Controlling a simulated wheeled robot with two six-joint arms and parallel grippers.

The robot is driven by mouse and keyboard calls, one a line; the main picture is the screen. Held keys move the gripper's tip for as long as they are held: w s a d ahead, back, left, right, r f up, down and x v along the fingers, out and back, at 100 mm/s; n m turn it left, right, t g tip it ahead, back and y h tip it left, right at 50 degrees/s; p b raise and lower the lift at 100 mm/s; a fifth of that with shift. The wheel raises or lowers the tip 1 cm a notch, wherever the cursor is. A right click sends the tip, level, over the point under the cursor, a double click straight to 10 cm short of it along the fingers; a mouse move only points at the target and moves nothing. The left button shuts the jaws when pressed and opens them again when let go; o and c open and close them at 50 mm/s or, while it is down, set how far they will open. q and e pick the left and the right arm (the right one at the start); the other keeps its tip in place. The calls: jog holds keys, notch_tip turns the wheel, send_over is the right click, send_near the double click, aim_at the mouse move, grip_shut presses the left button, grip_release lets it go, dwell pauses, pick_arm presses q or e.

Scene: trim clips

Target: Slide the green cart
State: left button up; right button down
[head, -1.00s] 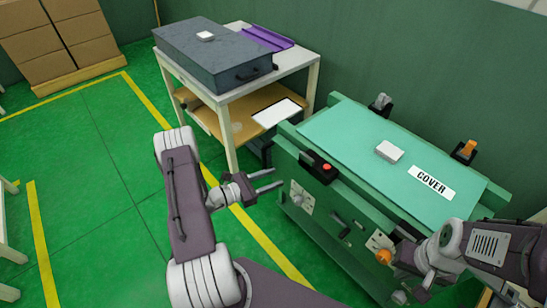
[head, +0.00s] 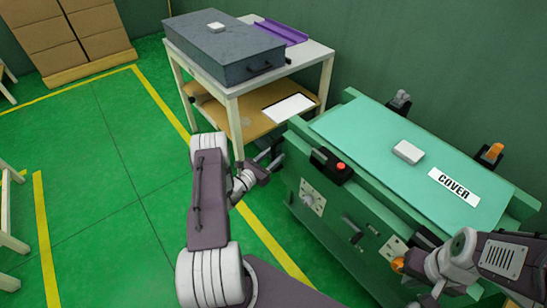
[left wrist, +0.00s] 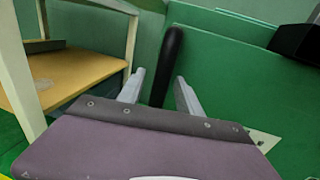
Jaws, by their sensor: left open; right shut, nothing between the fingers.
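The green cart (head: 330,225) stands at the right in the head view, with a pale green top labelled COVER (head: 455,186). My left gripper (head: 272,158) is open at the cart's left end. In the left wrist view its two fingers (left wrist: 160,90) point at an upright black handle (left wrist: 167,62) on a green panel. The handle appears between the fingertips; I cannot tell whether it is fully inside the jaws. My right gripper (head: 428,299) is shut and empty, low by the cart's front right, near an orange knob (head: 398,265).
A white table (head: 318,52) with a dark grey case (head: 225,52) and a purple tray (head: 282,32) stands left of the cart, close to my left gripper. Boxes (head: 75,35) stand at the back left.

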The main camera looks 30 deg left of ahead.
pick_arm(q)
grip_shut()
dwell(1.4)
